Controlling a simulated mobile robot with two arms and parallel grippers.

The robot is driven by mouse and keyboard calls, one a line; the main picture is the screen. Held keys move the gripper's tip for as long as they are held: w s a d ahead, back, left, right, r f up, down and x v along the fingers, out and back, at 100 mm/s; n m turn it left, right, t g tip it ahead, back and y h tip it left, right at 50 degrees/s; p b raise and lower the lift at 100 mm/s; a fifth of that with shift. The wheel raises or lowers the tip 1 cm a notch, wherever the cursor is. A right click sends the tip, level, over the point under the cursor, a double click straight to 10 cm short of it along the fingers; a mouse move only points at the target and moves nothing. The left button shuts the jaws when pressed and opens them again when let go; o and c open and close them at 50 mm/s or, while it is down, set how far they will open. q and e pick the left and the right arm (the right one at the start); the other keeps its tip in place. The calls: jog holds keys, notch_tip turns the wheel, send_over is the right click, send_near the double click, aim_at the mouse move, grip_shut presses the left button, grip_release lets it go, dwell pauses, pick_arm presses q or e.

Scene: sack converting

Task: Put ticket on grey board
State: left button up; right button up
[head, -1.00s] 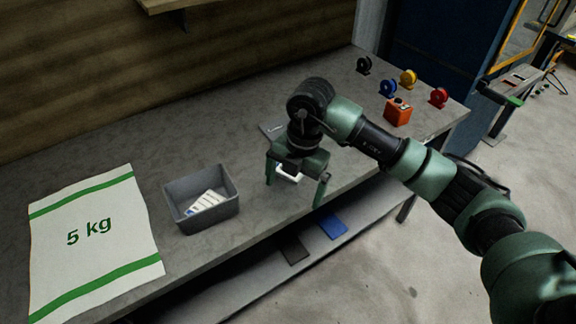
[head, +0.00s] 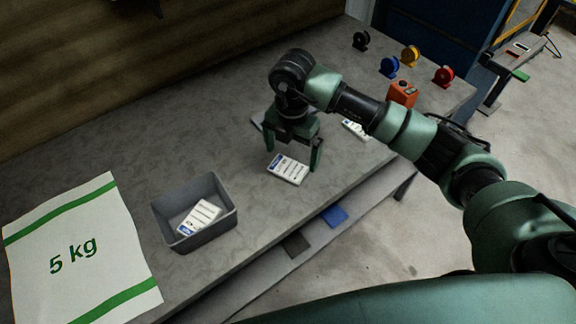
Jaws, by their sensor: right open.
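A white ticket (head: 288,169) with a blue heading and printed lines appears to lie on the grey worktop, just below my right gripper. My right gripper (head: 294,158) points down and is open, its fingers apart at either side of the ticket's far part. A grey flat piece (head: 257,121), perhaps the grey board, shows only as a small edge behind my gripper; most of it is hidden. Another white ticket (head: 354,128) lies farther right, partly covered by my right arm. My left gripper is not in view.
A grey open bin (head: 228,215) holds white tickets (head: 200,217). A white 5 kg sack (head: 78,250) lies at the left. An orange box (head: 403,93) and several coloured reels stand at the far right. A lower shelf holds dark and blue (head: 334,215) pieces.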

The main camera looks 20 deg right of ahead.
aim_at(290, 165)
jog(key=f, duration=0.3)
jog(key=shift+w+f+p, duration=0.3)
jog(key=shift+f, duration=0.25)
jog(key=c, duration=1.3)
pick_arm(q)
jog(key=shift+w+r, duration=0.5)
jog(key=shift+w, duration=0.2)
pick_arm(e)
jog(key=shift+c, duration=0.2)
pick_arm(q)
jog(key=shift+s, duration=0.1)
